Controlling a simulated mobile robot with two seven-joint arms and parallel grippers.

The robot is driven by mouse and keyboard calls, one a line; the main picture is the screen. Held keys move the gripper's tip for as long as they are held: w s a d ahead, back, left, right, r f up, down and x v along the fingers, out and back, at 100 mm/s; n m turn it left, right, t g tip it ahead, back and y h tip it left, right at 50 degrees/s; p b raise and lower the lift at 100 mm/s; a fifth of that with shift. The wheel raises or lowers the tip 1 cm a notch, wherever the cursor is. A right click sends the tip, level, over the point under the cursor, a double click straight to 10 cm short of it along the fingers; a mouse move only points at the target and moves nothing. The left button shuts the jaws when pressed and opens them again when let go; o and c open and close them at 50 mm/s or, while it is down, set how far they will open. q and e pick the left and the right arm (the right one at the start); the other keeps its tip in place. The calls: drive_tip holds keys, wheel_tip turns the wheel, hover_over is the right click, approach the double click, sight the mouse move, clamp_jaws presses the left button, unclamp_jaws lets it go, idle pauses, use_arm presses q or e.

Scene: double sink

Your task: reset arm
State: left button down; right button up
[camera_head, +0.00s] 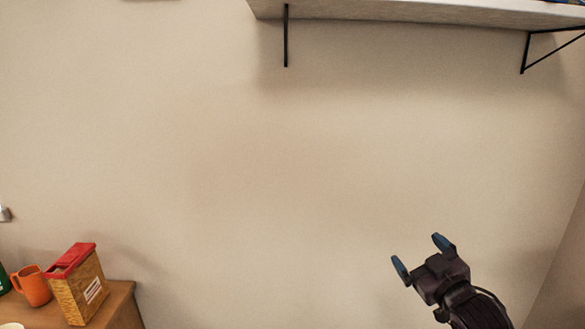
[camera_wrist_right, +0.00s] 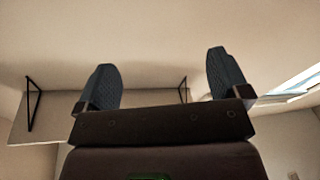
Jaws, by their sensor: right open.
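My right gripper (camera_head: 422,252) is raised in front of the bare wall at the lower right of the head view. Its two blue-tipped fingers are spread apart with nothing between them. The right wrist view shows the same open fingers (camera_wrist_right: 168,84), empty. My left gripper is not in the head view.
A wall shelf (camera_head: 420,12) on black brackets runs along the top right, above my right gripper. At the lower left, a wooden surface (camera_head: 122,302) holds a red-lidded container (camera_head: 80,288) and an orange mug (camera_head: 33,287). The wall between is clear.

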drive_tip(key=s+d+f+m+g+h, duration=0.1)
drive_tip(key=s+f+m+g+h, duration=0.3)
drive_tip(key=s+f, duration=2.4)
wheel_tip(320, 180, down, 3)
drive_tip(key=m+g, duration=0.2)
drive_tip(key=g, duration=0.1)
drive_tip(key=shift+d+f+m, duration=0.2)
drive_tip(key=shift+d+m, duration=0.05)
drive_tip(key=shift+m, duration=0.05)
